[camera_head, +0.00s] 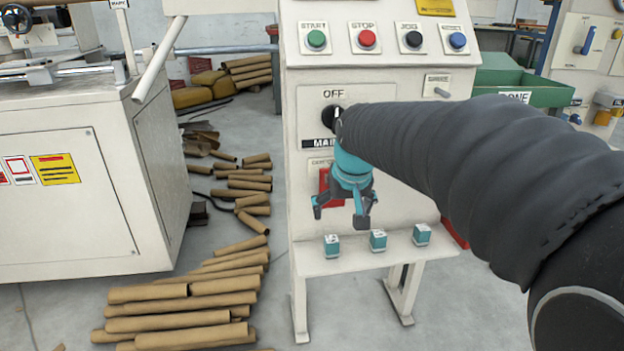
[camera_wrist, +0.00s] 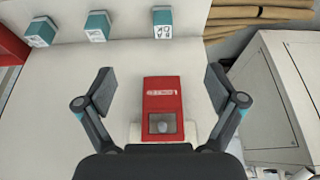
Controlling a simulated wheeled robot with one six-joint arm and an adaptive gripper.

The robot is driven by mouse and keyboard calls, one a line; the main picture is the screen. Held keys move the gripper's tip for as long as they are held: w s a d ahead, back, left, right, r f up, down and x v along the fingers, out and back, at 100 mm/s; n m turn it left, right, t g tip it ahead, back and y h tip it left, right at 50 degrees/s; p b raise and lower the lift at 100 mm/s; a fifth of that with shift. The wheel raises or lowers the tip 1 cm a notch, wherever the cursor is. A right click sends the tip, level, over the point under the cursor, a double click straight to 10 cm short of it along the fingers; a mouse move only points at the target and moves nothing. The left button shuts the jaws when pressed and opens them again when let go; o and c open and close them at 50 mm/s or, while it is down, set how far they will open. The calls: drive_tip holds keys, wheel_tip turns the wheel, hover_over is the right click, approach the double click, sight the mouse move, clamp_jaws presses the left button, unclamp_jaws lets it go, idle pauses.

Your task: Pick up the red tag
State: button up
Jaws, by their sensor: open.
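The red tag (camera_wrist: 162,97) sits against the pale cabinet face, on a small white mount. It has white lettering and a grey window with a round knob or peg showing at one end. In the wrist view it lies between the two fingers of my gripper (camera_wrist: 160,86), with clear gaps on both sides. In the head view my gripper (camera_head: 340,214) is in front of the cabinet and hides much of the red tag (camera_head: 324,180). The gripper is open and holds nothing. Its distance from the tag is hard to judge.
Three teal blocks with white labels, one of them here (camera_head: 378,240), stand on the cabinet's ledge (camera_head: 350,262) below the tag. A switch (camera_head: 332,116) and push buttons (camera_head: 367,40) are above. Cardboard tubes (camera_head: 185,305) lie on the floor to the left.

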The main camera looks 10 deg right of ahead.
hover_over(332, 207)
drive_tip(key=shift+w, duration=0.1)
drive_tip(key=shift+w+f, duration=0.2)
drive_tip(key=shift+f, duration=0.35)
drive_tip(key=c, duration=1.2)
drive_tip(key=shift+c, duration=0.2)
drive_tip(key=shift+s+r, duration=0.1)
drive_tip(key=shift+r, duration=0.25)
drive_tip(key=s, duration=1.7)
drive_tip(key=shift+s, duration=0.4)
